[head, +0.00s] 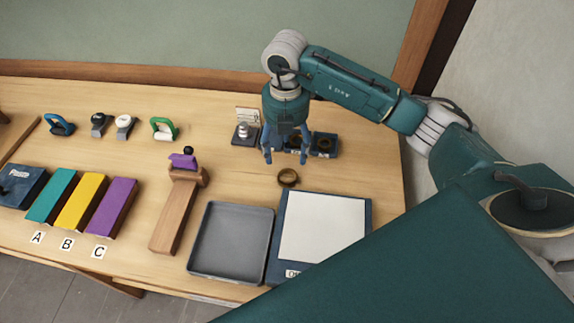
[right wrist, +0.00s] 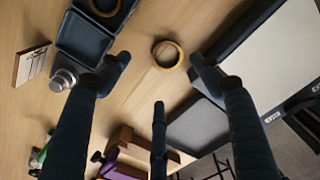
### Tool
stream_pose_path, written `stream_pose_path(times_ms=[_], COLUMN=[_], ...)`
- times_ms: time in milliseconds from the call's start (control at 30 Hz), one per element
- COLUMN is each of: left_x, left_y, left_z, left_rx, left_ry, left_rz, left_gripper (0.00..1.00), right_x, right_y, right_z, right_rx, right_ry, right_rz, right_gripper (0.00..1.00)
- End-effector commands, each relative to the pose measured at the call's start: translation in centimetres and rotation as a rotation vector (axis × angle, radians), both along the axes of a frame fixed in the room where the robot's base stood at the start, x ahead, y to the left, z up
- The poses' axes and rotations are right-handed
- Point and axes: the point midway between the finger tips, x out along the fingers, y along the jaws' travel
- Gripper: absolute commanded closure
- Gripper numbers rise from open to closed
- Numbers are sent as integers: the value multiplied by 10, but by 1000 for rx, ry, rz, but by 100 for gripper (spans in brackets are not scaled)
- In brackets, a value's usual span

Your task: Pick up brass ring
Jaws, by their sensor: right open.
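A brass ring (head: 287,183) lies flat on the wooden table, just behind the white-topped board. It also shows in the right wrist view (right wrist: 180,57), beyond the fingertips and near the gap between two of them. My right gripper (head: 285,158) points down in the head view, a little behind the ring, with its fingers spread. In the right wrist view its fingers (right wrist: 158,76) are apart with nothing between them. A second ring (right wrist: 92,8) sits in a dark compartmented tray (right wrist: 85,38). My left gripper is not in view.
A grey tray (head: 232,205) and a blue board with a white top (head: 325,228) lie in front of the ring. A small metal piece on a dark base (head: 243,135) stands at the back left of the gripper.

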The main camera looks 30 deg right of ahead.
Motion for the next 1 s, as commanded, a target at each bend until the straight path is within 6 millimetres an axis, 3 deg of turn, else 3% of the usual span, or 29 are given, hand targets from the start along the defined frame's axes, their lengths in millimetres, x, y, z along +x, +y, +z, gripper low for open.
stream_pose_path(times_ms=[200,333,467,700,1000], left_x=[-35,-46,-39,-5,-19], left_y=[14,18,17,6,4], left_z=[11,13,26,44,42], left_rx=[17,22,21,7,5], left_ry=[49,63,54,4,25], left_rz=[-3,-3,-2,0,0], left_gripper=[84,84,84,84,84], right_x=[-2,-2,-6,-8,-8], right_y=[0,0,0,0,-1], right_z=[-32,-42,-53,-88,-94], right_rx=[0,-1,-1,-1,-1], right_ry=[4,2,6,3,0], right_rz=[0,1,1,0,1], right_gripper=[35,35,35,35,35])
